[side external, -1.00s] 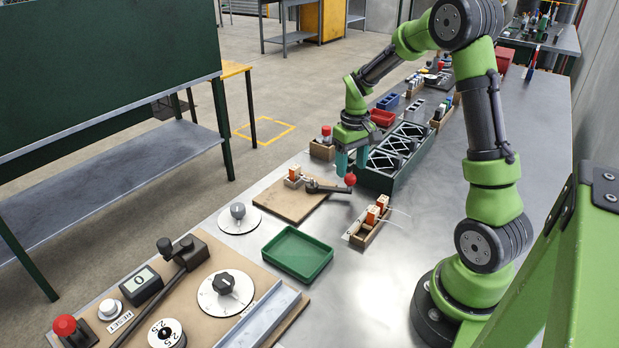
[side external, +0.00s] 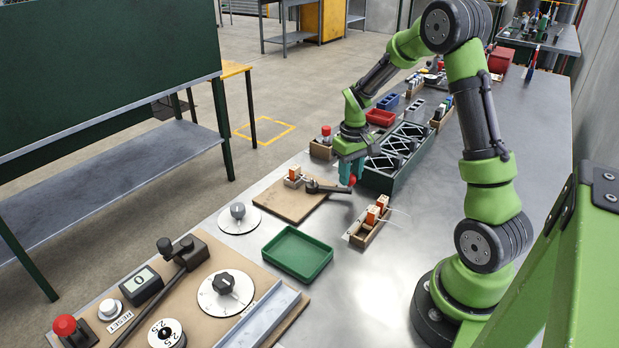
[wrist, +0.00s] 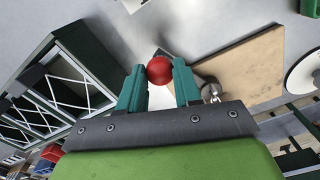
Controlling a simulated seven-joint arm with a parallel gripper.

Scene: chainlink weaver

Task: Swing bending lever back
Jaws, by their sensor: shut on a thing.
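The bending lever (side external: 325,188) is a dark arm on a brown board (side external: 298,204), pointing right, with a red ball knob at its free end. In the side view the red knob (side external: 352,180) shows partly behind the teal fingers. My gripper (side external: 349,178) is down at the knob. In the wrist view the red knob (wrist: 159,70) sits between the two teal fingertips (wrist: 159,78), which are shut on it. Most of the lever is hidden by my gripper in the wrist view.
A dark green rack with wire lattice panels (side external: 398,155) stands right behind my gripper. A wooden box with orange-handled tools (side external: 369,229) is in front to the right. A green tray (side external: 297,254) lies nearer. Bare metal table lies to the right.

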